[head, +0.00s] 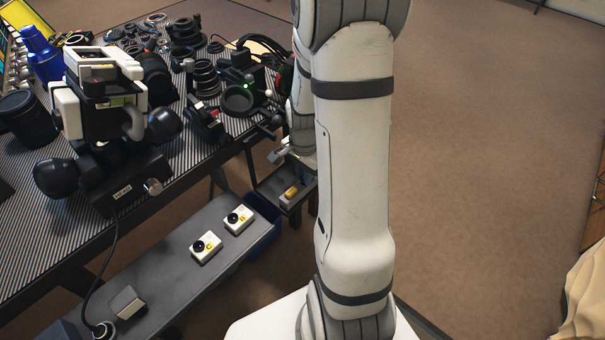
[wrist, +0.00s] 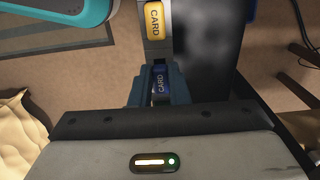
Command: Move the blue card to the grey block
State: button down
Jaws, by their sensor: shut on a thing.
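The blue card (wrist: 160,86), marked CARD, shows in the wrist view just beyond the dark edge of my gripper. My gripper (head: 284,154) is shut on it; the fingers are mostly hidden. A yellow card (wrist: 155,20), also marked CARD, lies past the blue one. In the head view the yellow card (head: 291,191) sits in a small grey tray (head: 298,204) below my gripper, and the blue card cannot be made out. A grey block (head: 127,302) lies at the near left end of the low grey bench, well left of my gripper.
A striped table (head: 185,155) is crowded with lenses and a black-and-white device (head: 105,100). A dark blue bin (head: 264,228) stands beside the bench.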

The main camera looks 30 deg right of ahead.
jog(key=shift+f+b, duration=0.3)
jog(key=shift+f, duration=0.15)
dwell(0.4)
jog(key=c, duration=1.3)
grip_release()
jog(key=shift+r, duration=0.1)
notch_tip(320, 180, up, 8)
jog(key=shift+f+p, duration=0.15)
jog(key=shift+p, duration=1.1)
